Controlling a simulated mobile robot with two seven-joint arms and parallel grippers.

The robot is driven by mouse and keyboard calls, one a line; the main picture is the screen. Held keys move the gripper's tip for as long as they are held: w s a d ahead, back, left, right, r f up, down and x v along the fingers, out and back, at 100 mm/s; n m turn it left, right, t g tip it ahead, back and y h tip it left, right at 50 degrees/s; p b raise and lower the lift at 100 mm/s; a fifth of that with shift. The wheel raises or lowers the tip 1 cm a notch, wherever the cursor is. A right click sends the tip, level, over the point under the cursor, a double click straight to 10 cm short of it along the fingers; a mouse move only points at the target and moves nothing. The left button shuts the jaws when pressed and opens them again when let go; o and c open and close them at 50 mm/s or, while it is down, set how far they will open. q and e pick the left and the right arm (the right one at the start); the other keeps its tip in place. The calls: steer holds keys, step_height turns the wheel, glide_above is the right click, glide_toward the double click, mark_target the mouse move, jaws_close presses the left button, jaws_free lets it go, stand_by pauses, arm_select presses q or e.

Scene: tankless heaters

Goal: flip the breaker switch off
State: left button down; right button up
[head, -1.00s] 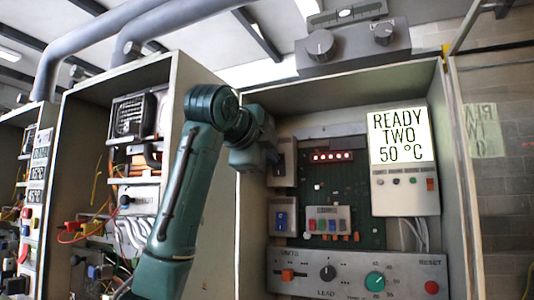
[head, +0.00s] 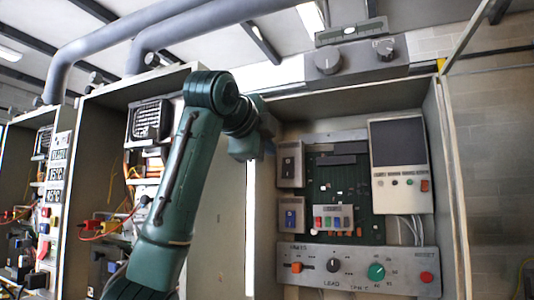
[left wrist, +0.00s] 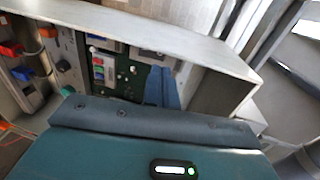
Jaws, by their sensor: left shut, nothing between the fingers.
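The likely breaker switch is the dark switch on a small grey box (head: 291,165), at the upper left inside the open cabinet in the head view. Its lever position is too small to tell. My right gripper is not in view.
The display panel (head: 398,143) is dark. A second small box with a blue switch (head: 290,214) sits below the first. A lower panel (head: 342,252) carries an orange slider, knobs and a red button (head: 426,277). Cabinet walls bound the space; another cabinet stands left.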

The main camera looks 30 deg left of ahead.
arm_select(q)
steer(key=s+r+b, duration=0.1)
steer(key=s+r, duration=0.2)
steer(key=s, duration=0.4)
steer(key=shift+d+r, duration=0.2)
steer(key=shift+d, duration=0.05)
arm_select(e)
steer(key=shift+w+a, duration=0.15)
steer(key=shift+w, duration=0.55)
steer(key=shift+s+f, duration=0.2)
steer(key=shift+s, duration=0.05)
